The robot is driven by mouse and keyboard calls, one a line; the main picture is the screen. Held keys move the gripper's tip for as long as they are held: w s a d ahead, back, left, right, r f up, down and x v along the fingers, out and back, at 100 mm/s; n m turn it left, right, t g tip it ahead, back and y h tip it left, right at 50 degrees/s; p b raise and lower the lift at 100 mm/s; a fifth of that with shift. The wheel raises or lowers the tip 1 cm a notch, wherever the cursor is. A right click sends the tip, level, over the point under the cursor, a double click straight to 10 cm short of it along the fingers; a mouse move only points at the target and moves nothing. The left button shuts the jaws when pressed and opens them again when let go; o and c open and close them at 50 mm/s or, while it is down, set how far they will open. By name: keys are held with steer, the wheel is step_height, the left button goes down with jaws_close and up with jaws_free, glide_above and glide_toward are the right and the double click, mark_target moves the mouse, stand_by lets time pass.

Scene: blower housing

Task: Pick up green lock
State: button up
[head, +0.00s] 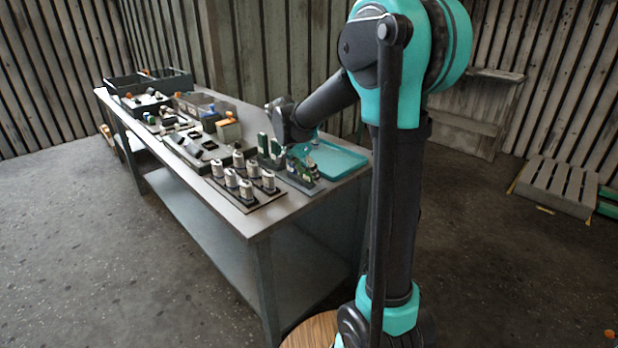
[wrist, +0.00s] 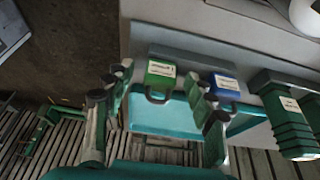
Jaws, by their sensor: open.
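The green lock (wrist: 160,74) has a white label and a dark shackle. In the wrist view it sits at a grey ledge, upper middle, beside a blue lock (wrist: 224,84) with a similar label. My gripper (wrist: 160,88) is open, with one finger left and one right of the green lock. The right finger lies between the green and blue locks in the picture. I cannot tell whether either finger touches the lock. In the head view, my gripper is over the near right end of the workbench, and the small locks there are hard to tell apart.
A teal tray (head: 335,161) lies at the bench's right end. White-and-black cylinders (head: 247,190) stand in a rack to the left. A green ribbed stack (wrist: 289,122) stands right of the blue lock. Bins and parts fill the bench's far end.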

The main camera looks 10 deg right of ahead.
steer(key=shift+f, duration=0.1)
steer(key=c, duration=1)
